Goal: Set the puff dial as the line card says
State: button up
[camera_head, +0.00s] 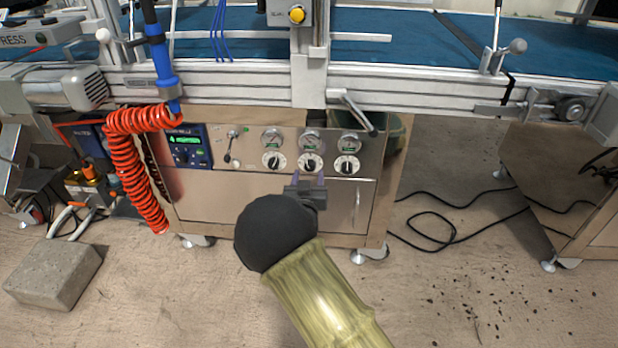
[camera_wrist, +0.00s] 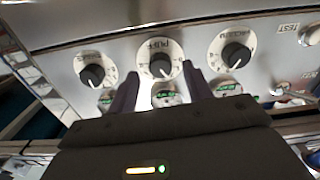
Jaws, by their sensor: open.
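The puff dial (camera_head: 310,161) is the middle one of three round dials on the steel cabinet front. It has a white face and a black knob, and it also shows in the wrist view (camera_wrist: 160,68). My gripper (camera_head: 308,182) is open and empty in front of the panel, just below this dial in the head view. In the wrist view my two fingertips (camera_wrist: 159,82) lie on either side of the dial in the picture; whether they reach around the knob I cannot tell. I cannot make out a line card.
Neighbouring dials (camera_head: 274,160) and (camera_head: 347,164) sit close on both sides, with gauges (camera_head: 310,139) above. A lever handle (camera_head: 356,113) sticks out over the panel at the right. A red coiled hose (camera_head: 128,172) hangs at the left, beside a blue display unit (camera_head: 186,147).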

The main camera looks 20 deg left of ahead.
jog(key=shift+b+x, duration=0.35)
jog(key=shift+x, duration=1.05)
jog(key=c, duration=0.9)
jog(key=shift+c, duration=0.3)
jog(key=shift+m, duration=0.3)
jog(key=m, duration=0.3)
jog(key=shift+f+m, duration=0.1)
jog(key=shift+m, duration=0.2)
jog(key=shift+s+m, duration=0.1)
jog(key=shift+m, duration=0.7)
